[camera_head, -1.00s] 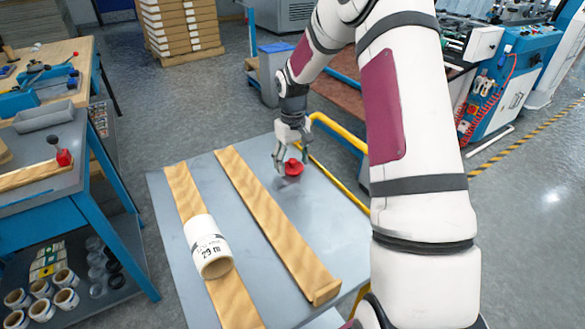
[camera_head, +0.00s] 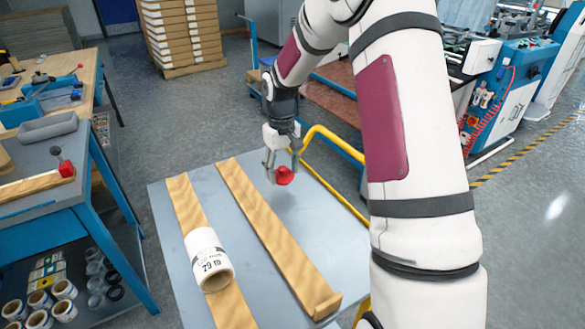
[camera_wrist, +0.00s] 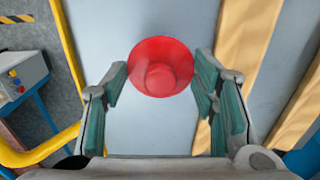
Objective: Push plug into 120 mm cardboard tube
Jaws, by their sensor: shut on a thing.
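A red plug (camera_head: 284,176) is held in my gripper (camera_head: 283,168) above the grey table top (camera_head: 225,187). In the wrist view the plug (camera_wrist: 160,68) appears as a round flared cap between the two green-padded fingers of my gripper (camera_wrist: 160,85). The exact finger contact is hard to see there. A white roll with a cardboard tube core (camera_head: 209,260) lies on its side on the left wooden rail, its open end facing the front. Its label reads "29 m". My gripper is behind and to the right of the roll, well apart from it.
Two wooden rails, left (camera_head: 190,207) and right (camera_head: 275,235), run along the table; the right one has an end block. A yellow tube frame (camera_head: 335,140) stands beyond the table's right edge. A blue workbench (camera_head: 90,200) stands at left.

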